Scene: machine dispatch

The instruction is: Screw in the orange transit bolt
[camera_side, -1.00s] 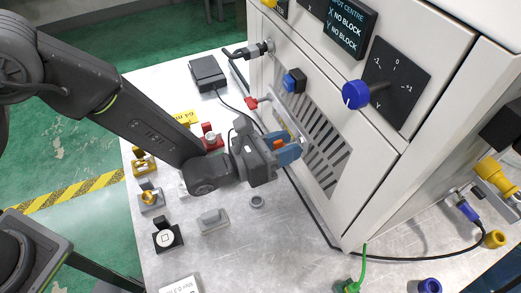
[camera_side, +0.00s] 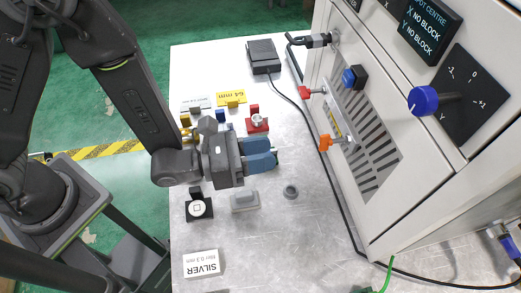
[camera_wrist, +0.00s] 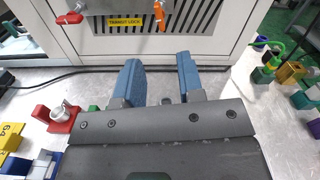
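The orange transit bolt (camera_side: 326,143) sits on the machine's front panel, its orange head standing out from the panel on a short grey part. It also shows in the wrist view (camera_wrist: 159,16), at the top centre, with its orange part upright. How deep its thread sits cannot be told. My gripper (camera_side: 275,157) is in front of the panel, apart from the bolt and to its left in the side view. In the wrist view its two blue fingers (camera_wrist: 160,75) are spread with nothing between them.
A red bolt (camera_side: 312,91) sits on the same panel, beside a yellow transit lock label (camera_wrist: 125,21). A black cable (camera_side: 315,150) runs along the machine's foot. A grey ring (camera_side: 290,191), a grey block (camera_side: 245,201) and a red holder (camera_side: 257,124) stand on the metal table.

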